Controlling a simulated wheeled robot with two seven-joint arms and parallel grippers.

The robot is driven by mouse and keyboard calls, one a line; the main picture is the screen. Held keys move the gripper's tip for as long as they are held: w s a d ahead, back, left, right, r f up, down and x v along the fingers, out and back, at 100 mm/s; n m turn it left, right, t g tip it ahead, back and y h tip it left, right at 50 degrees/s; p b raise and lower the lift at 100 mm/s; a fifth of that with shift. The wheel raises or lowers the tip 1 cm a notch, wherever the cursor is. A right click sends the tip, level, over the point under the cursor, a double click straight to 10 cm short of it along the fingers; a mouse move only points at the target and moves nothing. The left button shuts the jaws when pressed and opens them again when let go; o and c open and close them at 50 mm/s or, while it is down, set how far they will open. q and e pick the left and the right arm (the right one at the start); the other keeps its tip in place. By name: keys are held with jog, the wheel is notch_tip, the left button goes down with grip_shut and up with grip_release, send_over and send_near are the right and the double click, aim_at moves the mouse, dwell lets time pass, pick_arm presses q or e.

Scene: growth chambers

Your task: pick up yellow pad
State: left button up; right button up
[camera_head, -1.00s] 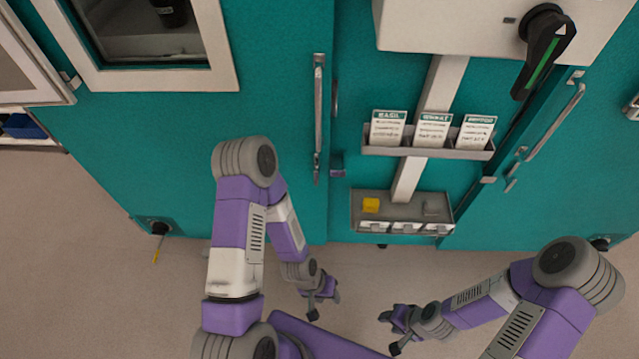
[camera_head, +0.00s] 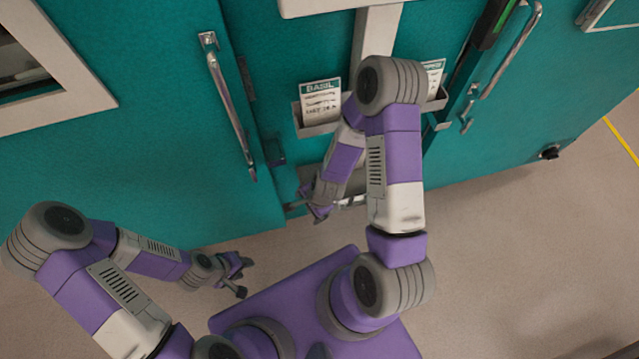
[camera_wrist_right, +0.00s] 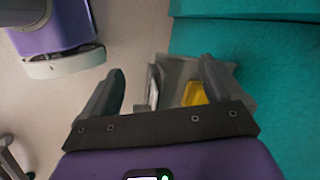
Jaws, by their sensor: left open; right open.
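The yellow pad (camera_wrist_right: 195,93) shows in the right wrist view, lying in a grey tray (camera_wrist_right: 175,70). It sits between the fingers as seen there, nearer the right-hand finger, and part of it is hidden by the gripper. My right gripper (camera_wrist_right: 162,68) is open and empty. In the head view my right gripper (camera_head: 318,208) is at the left end of the tray on the teal chamber front, and my right arm hides the pad. My left gripper (camera_head: 240,276) is open and empty, lower left over the floor, away from the tray.
A card holder with a basil card (camera_head: 320,100) is fixed above the tray, partly behind my right arm. A long door handle (camera_head: 230,110) stands out to the left. The teal chamber wall (camera_head: 120,150) is close behind. The floor (camera_head: 520,270) at the right is clear.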

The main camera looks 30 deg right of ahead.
jog(key=w+d+f+m+t+h+b, duration=0.1)
jog(key=w+d+m+h+b, duration=0.25)
jog(key=m, duration=0.85)
jog(key=w+d+m+t+b, duration=0.1)
jog(key=w+d+m+b, duration=0.4)
jog(key=m, duration=0.6)
jog(key=f, duration=0.2)
jog(key=d+f+b, duration=0.1)
jog(key=f, duration=0.1)
jog(key=w+f, duration=0.1)
jog(key=f, duration=0.1)
jog(key=shift+d+f+b, duration=0.15)
jog(key=shift+b, duration=0.2)
jog(key=c, duration=1.1)
jog(key=shift+o, duration=0.2)
